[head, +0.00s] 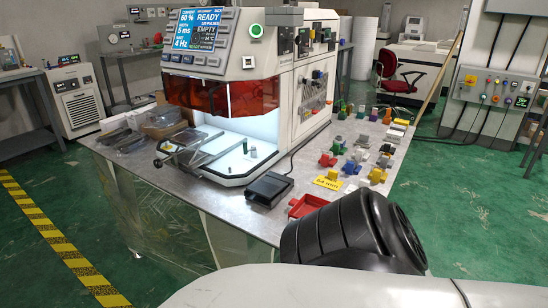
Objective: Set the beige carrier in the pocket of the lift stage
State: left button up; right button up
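A white machine (222,43) with a raised orange shield (225,95) stands on the metal table. Its lit chamber (228,150) is open at the front and holds a small dark green post (245,146) and a small peg (253,154). I cannot make out the lift stage or its pocket for sure. Many small coloured parts stand in rows right of the machine. Neither of my grippers is in view.
Grey rails (198,150) stick out left of the chamber.

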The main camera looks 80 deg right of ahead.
aim_at(183, 137)
jog(key=k, duration=0.35)
jog(key=z, duration=1.1)
